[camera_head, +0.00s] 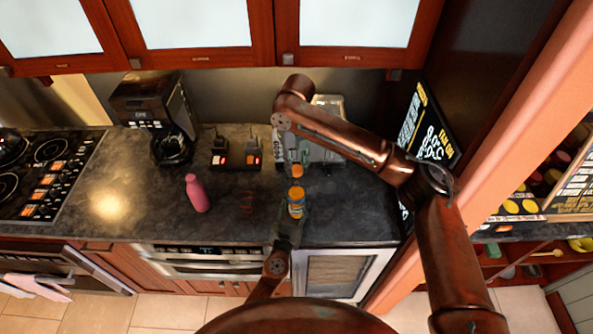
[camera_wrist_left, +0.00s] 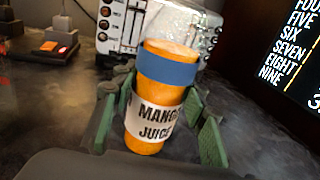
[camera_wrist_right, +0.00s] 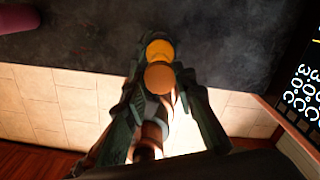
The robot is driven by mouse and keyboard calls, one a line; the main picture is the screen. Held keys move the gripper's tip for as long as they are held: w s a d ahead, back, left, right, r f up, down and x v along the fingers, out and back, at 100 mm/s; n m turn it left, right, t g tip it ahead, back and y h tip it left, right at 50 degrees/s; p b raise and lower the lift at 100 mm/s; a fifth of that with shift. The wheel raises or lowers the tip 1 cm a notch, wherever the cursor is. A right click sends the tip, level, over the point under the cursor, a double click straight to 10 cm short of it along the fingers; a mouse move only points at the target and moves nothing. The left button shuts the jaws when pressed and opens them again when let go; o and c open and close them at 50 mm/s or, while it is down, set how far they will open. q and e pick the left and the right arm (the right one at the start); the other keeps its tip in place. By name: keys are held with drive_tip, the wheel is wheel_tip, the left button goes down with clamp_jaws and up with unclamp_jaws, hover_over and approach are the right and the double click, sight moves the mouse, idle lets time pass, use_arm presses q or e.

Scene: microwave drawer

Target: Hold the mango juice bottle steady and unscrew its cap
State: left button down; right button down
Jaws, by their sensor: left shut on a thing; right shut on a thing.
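The mango juice bottle (camera_head: 296,205), orange with a blue band and a white label, stands upright near the counter's front edge. It fills the middle of the left wrist view (camera_wrist_left: 168,72). My left gripper (camera_head: 291,222) is shut around its label part from the front. My right gripper (camera_head: 297,166) comes down from above and is shut on a small round orange piece, seemingly the cap (camera_head: 297,171). The cap (camera_wrist_right: 159,78) shows between the right fingers, with a yellow-orange round (camera_wrist_right: 160,48) beyond it, probably the bottle. In the head view the cap appears apart from the bottle.
A pink bottle (camera_head: 197,194) stands to the left on the dark counter (camera_head: 130,205). A white appliance (camera_head: 328,112), small dark devices with lit switches (camera_head: 236,158) and a coffee maker (camera_head: 160,115) stand behind. A dark lettered panel (camera_head: 430,130) is at the right.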

use_arm(q)
drive_tip(key=c, duration=1.1)
unclamp_jaws()
drive_tip(key=shift+s, duration=0.1)
